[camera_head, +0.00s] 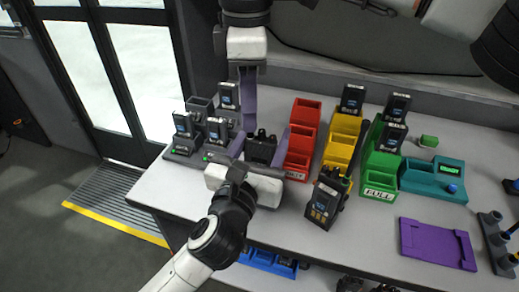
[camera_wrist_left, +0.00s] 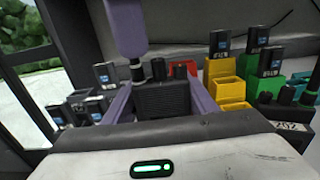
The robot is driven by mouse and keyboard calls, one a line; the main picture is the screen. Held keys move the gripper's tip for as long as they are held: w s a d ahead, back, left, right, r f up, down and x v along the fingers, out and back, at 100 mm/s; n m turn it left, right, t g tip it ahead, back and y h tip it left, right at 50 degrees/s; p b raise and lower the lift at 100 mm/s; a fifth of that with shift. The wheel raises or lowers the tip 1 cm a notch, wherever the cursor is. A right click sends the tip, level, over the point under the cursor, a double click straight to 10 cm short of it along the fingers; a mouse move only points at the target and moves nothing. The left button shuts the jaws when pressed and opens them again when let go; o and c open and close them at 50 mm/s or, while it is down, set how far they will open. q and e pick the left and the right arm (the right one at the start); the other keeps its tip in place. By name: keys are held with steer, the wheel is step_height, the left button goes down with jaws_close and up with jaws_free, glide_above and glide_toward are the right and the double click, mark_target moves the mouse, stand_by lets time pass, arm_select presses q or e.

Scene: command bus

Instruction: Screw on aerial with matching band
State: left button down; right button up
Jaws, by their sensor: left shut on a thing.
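My left gripper (camera_head: 258,146) is shut on a dark handheld radio (camera_head: 261,150), its purple fingers on either side of the body. The radio stands upright with knobs on top, and it also shows in the left wrist view (camera_wrist_left: 162,98). My right gripper (camera_head: 249,128) points down from above, with its fingertips at the radio's top left. I cannot tell whether it holds an aerial there; its fingers hide that spot. A dark rack (camera_head: 486,228) at the right edge holds short dark pieces with blue and yellow parts, perhaps aerials; their bands are too small to read.
Red (camera_head: 298,160), yellow (camera_head: 337,153) and green (camera_head: 381,178) bins stand right of the held radio. Another radio with an aerial (camera_head: 325,203) stands in front. A teal unit (camera_head: 418,179) and purple mat (camera_head: 438,246) lie right.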

mark_target(259, 155)
arm_select(q)
steer(key=shift+s+d+f, duration=0.1)
steer(key=shift+d+f, duration=0.05)
steer(key=shift+f, duration=0.15)
arm_select(e)
steer(key=shift+o, duration=1.2)
step_height(259, 155, up, 12)
steer(key=shift+s+r, duration=0.1)
arm_select(q)
steer(key=c, duration=0.8)
jaws_free()
steer(key=shift+o, duration=0.7)
steer(key=shift+r, duration=0.15)
steer(key=v, duration=1)
steer(key=shift+s+r, duration=0.1)
arm_select(e)
steer(key=shift+f, duration=0.2)
